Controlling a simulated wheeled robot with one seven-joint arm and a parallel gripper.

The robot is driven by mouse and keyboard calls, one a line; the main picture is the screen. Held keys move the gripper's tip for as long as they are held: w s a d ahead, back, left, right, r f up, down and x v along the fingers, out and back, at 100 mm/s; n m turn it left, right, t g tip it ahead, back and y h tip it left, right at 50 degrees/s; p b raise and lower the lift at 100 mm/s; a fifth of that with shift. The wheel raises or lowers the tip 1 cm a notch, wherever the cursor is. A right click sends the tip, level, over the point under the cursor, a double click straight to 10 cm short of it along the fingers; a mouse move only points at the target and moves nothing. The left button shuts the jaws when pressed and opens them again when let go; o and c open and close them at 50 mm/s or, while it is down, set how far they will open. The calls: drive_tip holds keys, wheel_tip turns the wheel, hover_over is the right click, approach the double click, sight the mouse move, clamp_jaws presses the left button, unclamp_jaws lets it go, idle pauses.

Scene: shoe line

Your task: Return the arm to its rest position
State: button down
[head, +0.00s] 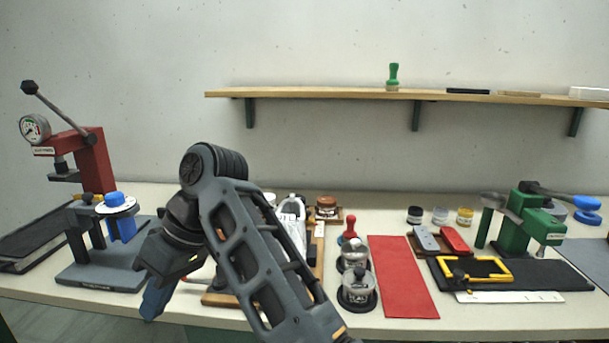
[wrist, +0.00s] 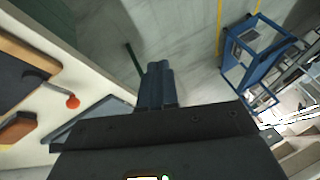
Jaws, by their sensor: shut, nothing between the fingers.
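My gripper (head: 155,298) hangs at the lower left of the head view, in front of the table's near edge, with my dark arm rising behind it. In the wrist view its blue-grey fingers (wrist: 156,84) are together, with nothing between them. They point out over the grey floor beside the bench. The gripper touches nothing that I can see. My arm covers part of the middle of the table in the head view.
The long bench (head: 410,329) holds a red press (head: 92,160) at left, a white shoe (head: 291,212) partly behind my arm, a red mat (head: 402,278) and a green press (head: 518,222) at right. A blue cart (wrist: 236,66) stands on the floor.

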drive_tip(key=s+d+f+m+t+y, duration=0.1)
drive_tip(key=s+d+f+m+t, duration=0.3)
drive_tip(key=f, duration=0.6)
drive_tip(key=d+f+m+t+y, duration=0.15)
drive_tip(key=d+f, duration=0.35)
drive_tip(key=f, duration=0.6)
drive_tip(key=s+d+f+m+t+h, duration=0.1)
drive_tip(key=s+d+f+m+t, duration=0.15)
drive_tip(key=s+d+f, duration=0.35)
drive_tip(key=s+d+f+m+t+h, duration=0.1)
drive_tip(key=s+d+m+t, duration=0.15)
drive_tip(key=d, duration=0.55)
drive_tip(key=s+d+r+m+t+h, duration=0.3)
drive_tip(key=s+d+r+t, duration=0.1)
drive_tip(key=s+d, duration=1)
drive_tip(key=s+d+r+t+h, duration=0.1)
drive_tip(key=s+d+r, duration=0.1)
drive_tip(key=s+r, duration=0.4)
drive_tip(key=s+d+r+t+h, duration=0.2)
drive_tip(key=s+r, duration=0.4)
drive_tip(key=r, duration=0.3)
drive_tip(key=shift+d+r+m, duration=0.3)
drive_tip(key=shift+d+m, duration=0.05)
drive_tip(key=shift+d, duration=0.5)
